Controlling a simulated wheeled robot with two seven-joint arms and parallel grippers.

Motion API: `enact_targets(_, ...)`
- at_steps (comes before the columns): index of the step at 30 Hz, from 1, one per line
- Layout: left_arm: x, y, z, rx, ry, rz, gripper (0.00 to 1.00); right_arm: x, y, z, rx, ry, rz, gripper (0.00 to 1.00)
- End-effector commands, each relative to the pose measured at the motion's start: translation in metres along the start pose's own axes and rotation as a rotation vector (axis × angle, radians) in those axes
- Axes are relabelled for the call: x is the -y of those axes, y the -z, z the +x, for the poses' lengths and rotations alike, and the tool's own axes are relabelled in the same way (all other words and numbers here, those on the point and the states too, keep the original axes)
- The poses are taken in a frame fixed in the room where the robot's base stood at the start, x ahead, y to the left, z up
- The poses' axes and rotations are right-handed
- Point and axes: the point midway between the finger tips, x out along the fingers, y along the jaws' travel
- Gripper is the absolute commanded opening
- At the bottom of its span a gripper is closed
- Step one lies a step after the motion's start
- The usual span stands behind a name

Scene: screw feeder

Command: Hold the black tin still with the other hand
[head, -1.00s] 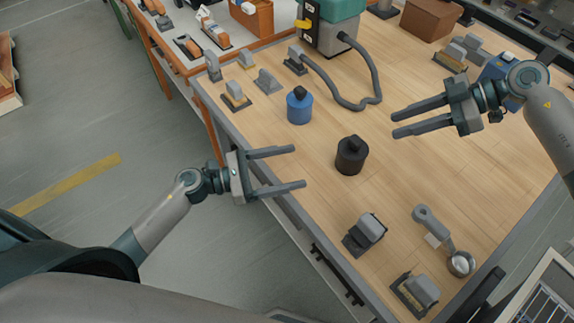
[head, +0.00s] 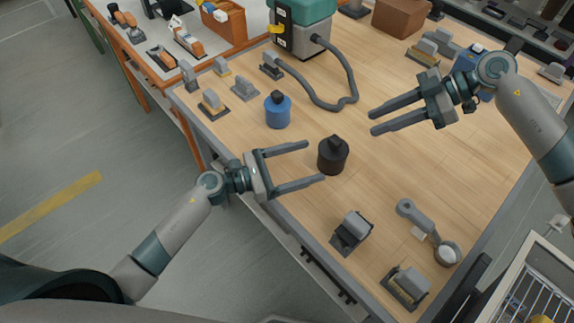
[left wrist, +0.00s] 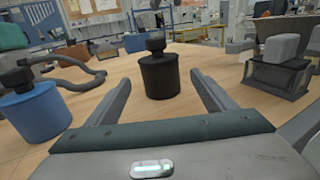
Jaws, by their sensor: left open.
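The black tin (head: 333,156), a dark cylinder with a smaller black knob or cap on top, stands upright on the wooden table. It also shows in the left wrist view (left wrist: 160,76), ahead of and between the two fingers. My left gripper (head: 316,162) is open at the tin's left side, its fingertips close to the tin; I cannot tell if they touch it. My right gripper (head: 373,122) is open and empty, above the table to the upper right of the tin.
A blue tin (head: 278,112) stands to the upper left of the black one. A grey hose (head: 345,95) curves behind it from the green-topped machine (head: 301,28). A grey block on a dark base (head: 351,232) and a ladle-like tool (head: 428,230) lie nearer. Bare wood surrounds the black tin.

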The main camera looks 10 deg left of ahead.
Motion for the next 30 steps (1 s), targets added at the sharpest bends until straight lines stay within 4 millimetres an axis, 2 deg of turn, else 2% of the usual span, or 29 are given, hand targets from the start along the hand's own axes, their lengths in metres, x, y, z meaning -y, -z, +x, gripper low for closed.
enact_targets(9, 0.000, -0.001, 0.053, 0.002, 0.000, 0.000, 0.77, 0.000, 0.000, 0.000, 0.000, 0.000, 0.000, 0.31)
enact_targets(15, -0.001, 0.000, 0.074, 0.001, -0.001, -0.001, 0.77, 0.000, 0.000, 0.000, 0.000, 0.000, 0.000, 0.31)
enact_targets(21, 0.000, 0.000, 0.082, 0.000, -0.001, -0.001, 0.77, 0.000, 0.000, 0.000, 0.000, 0.000, 0.000, 0.31)
enact_targets(29, 0.000, 0.000, 0.083, 0.000, -0.001, -0.001, 0.77, 0.000, 0.000, 0.000, 0.000, 0.000, 0.000, 0.31)
enact_targets(30, 0.000, 0.000, 0.083, 0.000, -0.001, -0.001, 0.72, 0.000, 0.000, 0.000, 0.000, 0.000, 0.000, 0.31)
